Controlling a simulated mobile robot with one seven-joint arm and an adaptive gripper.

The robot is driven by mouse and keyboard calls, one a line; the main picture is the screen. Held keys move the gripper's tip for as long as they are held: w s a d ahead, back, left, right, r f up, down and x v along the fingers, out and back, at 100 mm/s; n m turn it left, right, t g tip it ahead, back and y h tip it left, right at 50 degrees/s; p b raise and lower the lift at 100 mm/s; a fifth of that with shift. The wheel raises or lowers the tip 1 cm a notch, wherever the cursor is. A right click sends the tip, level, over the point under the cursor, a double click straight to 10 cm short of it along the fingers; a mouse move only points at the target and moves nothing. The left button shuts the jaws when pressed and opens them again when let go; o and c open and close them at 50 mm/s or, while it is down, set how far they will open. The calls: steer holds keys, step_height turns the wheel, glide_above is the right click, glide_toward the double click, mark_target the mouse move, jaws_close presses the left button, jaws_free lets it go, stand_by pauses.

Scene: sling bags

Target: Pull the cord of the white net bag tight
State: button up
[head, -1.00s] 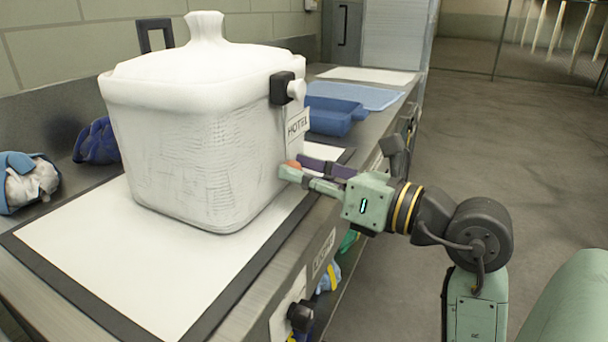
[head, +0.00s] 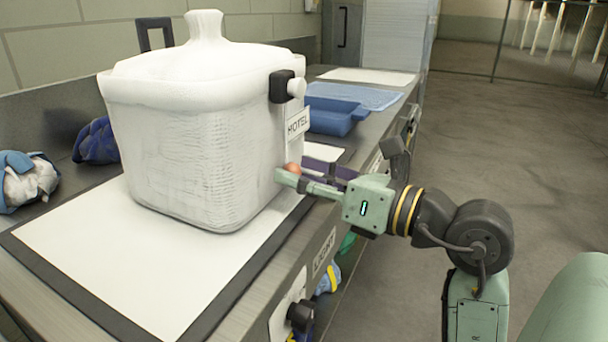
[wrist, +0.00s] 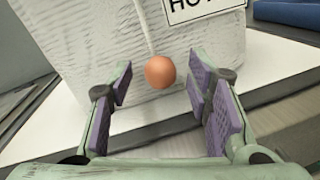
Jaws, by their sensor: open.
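The white net bag (head: 205,150) stands upright on a white mat with a dark border, its neck gathered into a knob on top. A black cord lock (head: 282,87) sits high on its right side. An orange-brown ball (wrist: 160,72) hangs at the end of a thin cord (wrist: 149,30) low on the bag's side; in the head view the ball (head: 292,169) is partly behind a finger. My gripper (head: 293,172) is open at the bag's lower right. In the wrist view my gripper's fingers (wrist: 163,98) stand on either side of the ball, apart from it.
A sign (head: 298,124) is on the bag's side. A blue tray (head: 335,115) and blue mesh mat (head: 365,94) lie farther along the counter. Blue bundles (head: 97,142) and (head: 25,180) lie at left. The mat's front (head: 120,270) is clear.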

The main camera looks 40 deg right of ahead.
steer(key=v, duration=1.2)
stand_by(0.3)
